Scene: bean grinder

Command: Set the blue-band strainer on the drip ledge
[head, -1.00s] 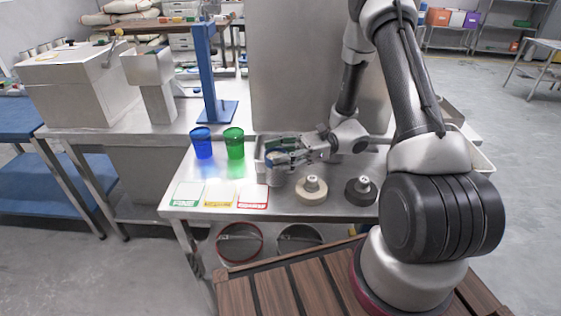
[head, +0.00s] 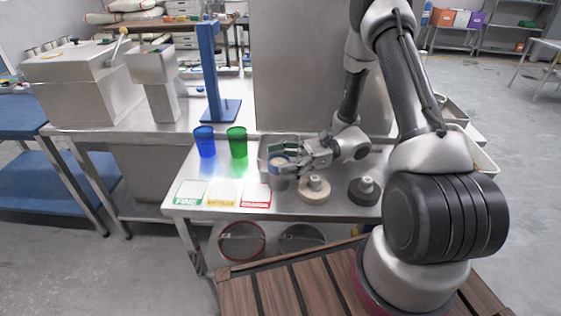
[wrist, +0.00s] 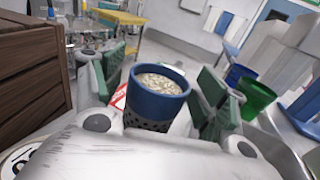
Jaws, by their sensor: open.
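The blue-band strainer (wrist: 157,100) stands upright between the fingers of my gripper in the wrist view. It has a wide blue band, a dark perforated lower part and pale grain-like contents near its rim. My gripper (wrist: 162,76) is open, with a green-padded finger on each side of the strainer. Gaps show between the pads and the band. In the head view my gripper (head: 285,160) is low over the steel table around the strainer (head: 280,183), by the front of a metal tray (head: 264,151). I cannot make out for sure which surface is the drip ledge.
Blue (head: 205,145) and green (head: 237,145) cups stand left of the tray. Fine, medium and coarse cards lie along the front edge. A beige round piece (head: 314,194) and a black one (head: 363,194) sit close to my gripper's right.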

